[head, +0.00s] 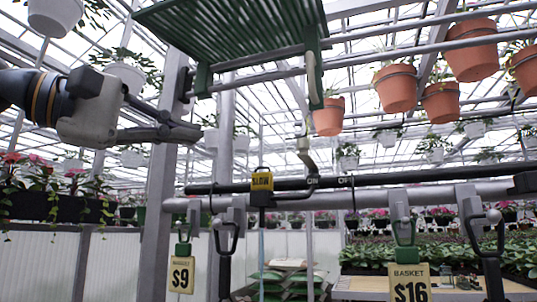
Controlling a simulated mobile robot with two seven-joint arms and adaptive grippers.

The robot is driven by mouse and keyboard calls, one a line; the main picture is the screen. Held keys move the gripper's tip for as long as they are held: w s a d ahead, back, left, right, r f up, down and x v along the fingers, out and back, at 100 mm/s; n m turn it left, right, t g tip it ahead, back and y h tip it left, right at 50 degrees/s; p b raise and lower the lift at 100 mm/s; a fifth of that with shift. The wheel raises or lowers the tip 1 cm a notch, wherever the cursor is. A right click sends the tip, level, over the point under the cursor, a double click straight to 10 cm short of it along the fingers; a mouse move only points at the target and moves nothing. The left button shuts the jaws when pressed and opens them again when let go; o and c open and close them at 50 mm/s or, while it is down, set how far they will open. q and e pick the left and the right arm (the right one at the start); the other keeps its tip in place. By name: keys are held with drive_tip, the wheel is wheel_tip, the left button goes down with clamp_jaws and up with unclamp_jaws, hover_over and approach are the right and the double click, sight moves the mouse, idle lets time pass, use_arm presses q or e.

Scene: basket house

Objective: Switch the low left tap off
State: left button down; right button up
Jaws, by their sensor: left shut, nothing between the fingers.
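A small tap-like fitting with a pale lever (305,146) stands near the middle of the head view, just above a dark pipe (400,179). ON and OFF-style markings sit on the dark pipe beside it. I cannot tell for sure whether this is the low left tap, or which way its lever is set. A yellow tag (262,181) reading SLOW hangs to its left. My left gripper (198,132) comes in from the left, fingers shut and empty, pointing right. In the picture it is left of the lever and apart from it. My right gripper is not in view.
A green slatted shelf (235,35) hangs overhead. Terracotta pots (396,88) hang at upper right. A grey post (160,200) stands behind my left gripper. Price tags, $9 (181,275) and $16 (409,284), hang from hooks on a grey rail. Plants fill the beds at right.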

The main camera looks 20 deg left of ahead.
sight(309, 155)
use_arm(q)
drive_tip(key=w+d, duration=0.7)
drive_tip(key=d, duration=0.3)
drive_tip(key=shift+w+d, duration=0.2)
drive_tip(key=shift+w, duration=0.2)
drive_tip(key=shift+f, duration=0.1)
drive_tip(key=shift+w+d+f, duration=0.1)
drive_tip(key=shift+w, duration=0.05)
